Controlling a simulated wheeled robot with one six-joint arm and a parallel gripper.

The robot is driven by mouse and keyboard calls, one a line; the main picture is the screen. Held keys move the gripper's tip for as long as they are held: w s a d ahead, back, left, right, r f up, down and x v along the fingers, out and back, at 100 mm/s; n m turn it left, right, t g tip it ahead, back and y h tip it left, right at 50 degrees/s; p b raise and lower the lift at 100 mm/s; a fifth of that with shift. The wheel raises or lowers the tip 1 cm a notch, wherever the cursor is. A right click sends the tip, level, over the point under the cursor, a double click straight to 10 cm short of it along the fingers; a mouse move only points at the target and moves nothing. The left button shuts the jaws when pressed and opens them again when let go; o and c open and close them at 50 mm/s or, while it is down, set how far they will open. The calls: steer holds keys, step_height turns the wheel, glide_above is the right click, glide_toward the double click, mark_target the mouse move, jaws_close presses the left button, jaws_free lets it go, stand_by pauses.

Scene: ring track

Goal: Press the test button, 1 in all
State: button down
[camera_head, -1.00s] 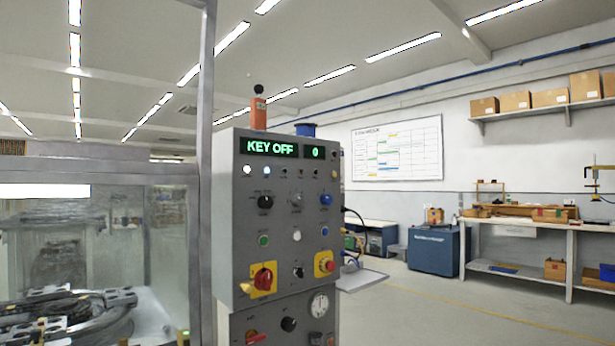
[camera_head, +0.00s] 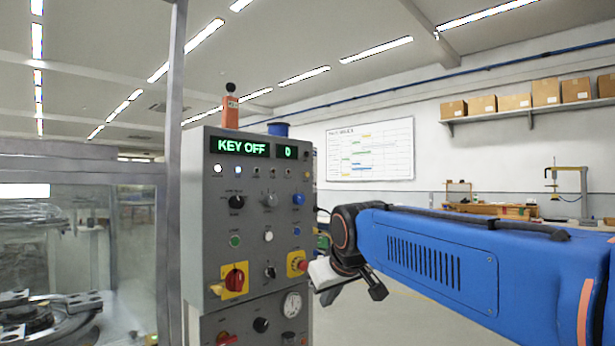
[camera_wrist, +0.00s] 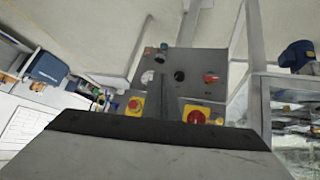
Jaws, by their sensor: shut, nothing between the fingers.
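A grey control panel (camera_head: 250,215) stands left of centre in the head view, its display (camera_head: 240,147) reading KEY OFF and 0. Its face bears a green button (camera_head: 235,240), a white button (camera_head: 268,236), a blue knob (camera_head: 298,199), a black selector (camera_head: 236,202) and a red rotary switch on a yellow plate (camera_head: 233,281). The labels are too small to tell which is the test button. My gripper (camera_head: 376,289) is right of the panel, apart from the buttons. In the wrist view, the panel (camera_wrist: 182,62) appears upside down, partly hidden behind my shut gripper (camera_wrist: 167,82).
A red emergency stop (camera_head: 296,263) sits at the panel's right edge, with a small light shelf (camera_head: 325,272) beside it. A metal post (camera_head: 175,120) and a glazed enclosure (camera_head: 75,240) stand at the left. A workbench is at the far right.

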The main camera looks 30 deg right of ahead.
mark_target(307, 174)
steer(key=w+d+r+t+h, duration=0.1)
steer(key=w+d+r, duration=0.4)
steer(key=w+r, duration=0.3)
steer(key=w+d+r+t+h, duration=0.1)
steer(key=w+d+r+t, duration=0.1)
steer(key=w+d+r, duration=0.4)
steer(key=w+d+r+t+h, duration=0.1)
steer(key=w+d+r, duration=0.4)
steer(key=w+r, duration=0.5)
step_height(307, 174, up, 5)
steer(key=shift+w+d+r+t+h, duration=0.2)
steer(key=shift+w+d+t+h, duration=0.15)
steer(key=shift+h, duration=0.25)
steer(key=shift+w, duration=0.1)
steer(key=w+a, duration=0.3)
steer(key=w, duration=0.5)
steer(key=shift+w+a, duration=0.1)
steer(key=shift+w+a, duration=0.1)
steer(key=shift+w, duration=0.25)
